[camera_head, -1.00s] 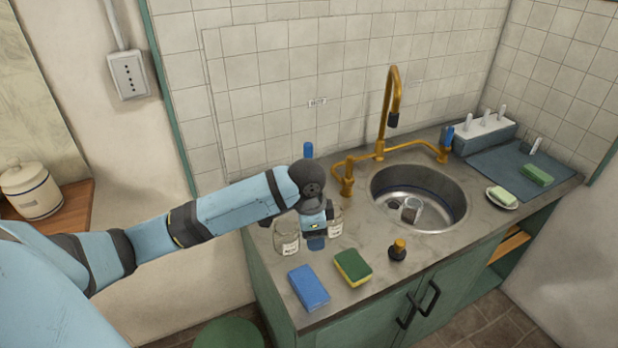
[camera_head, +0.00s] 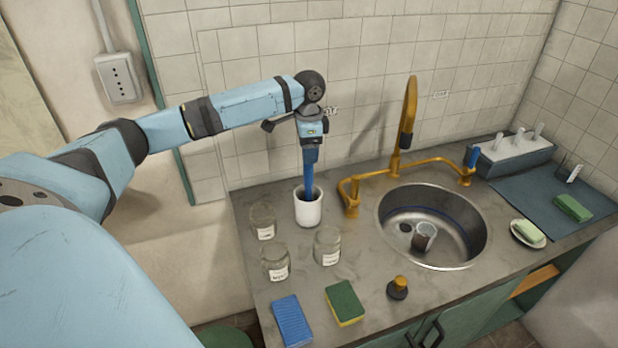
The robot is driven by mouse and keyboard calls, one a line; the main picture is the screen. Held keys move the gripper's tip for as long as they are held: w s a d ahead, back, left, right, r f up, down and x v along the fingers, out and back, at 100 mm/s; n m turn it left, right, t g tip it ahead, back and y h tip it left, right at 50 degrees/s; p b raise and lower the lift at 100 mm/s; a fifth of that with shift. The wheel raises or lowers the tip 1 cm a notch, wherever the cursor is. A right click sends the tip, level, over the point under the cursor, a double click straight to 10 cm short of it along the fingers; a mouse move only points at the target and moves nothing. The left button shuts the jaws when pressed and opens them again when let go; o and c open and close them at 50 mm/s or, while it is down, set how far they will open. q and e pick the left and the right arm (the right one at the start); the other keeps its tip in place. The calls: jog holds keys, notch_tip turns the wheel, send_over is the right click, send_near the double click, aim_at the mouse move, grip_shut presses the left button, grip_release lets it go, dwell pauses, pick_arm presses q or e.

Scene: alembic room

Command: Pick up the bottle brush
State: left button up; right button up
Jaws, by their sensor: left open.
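The bottle brush (camera_head: 309,181) stands upright, its blue handle rising out of a white cup (camera_head: 308,209) on the counter left of the sink. Its lower end is hidden in the cup. My left gripper (camera_head: 311,155) points down at the top of the handle and is open. The handle's top meets the gripper in the picture; I cannot tell whether it is between the fingers or just below them. My right gripper is not in view.
Several glass jars (camera_head: 327,246) stand close in front of the cup. The sink (camera_head: 433,225) and brass faucet (camera_head: 407,130) are to the right.

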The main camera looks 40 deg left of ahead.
aim_at(308, 169)
pick_arm(q)
jog(key=shift+w+f, duration=0.15)
jog(key=shift+f, duration=1.35)
notch_tip(308, 169, down, 4)
jog(key=shift+a+f+p, duration=0.1)
jog(key=shift+p, duration=0.45)
jog(key=c, duration=1)
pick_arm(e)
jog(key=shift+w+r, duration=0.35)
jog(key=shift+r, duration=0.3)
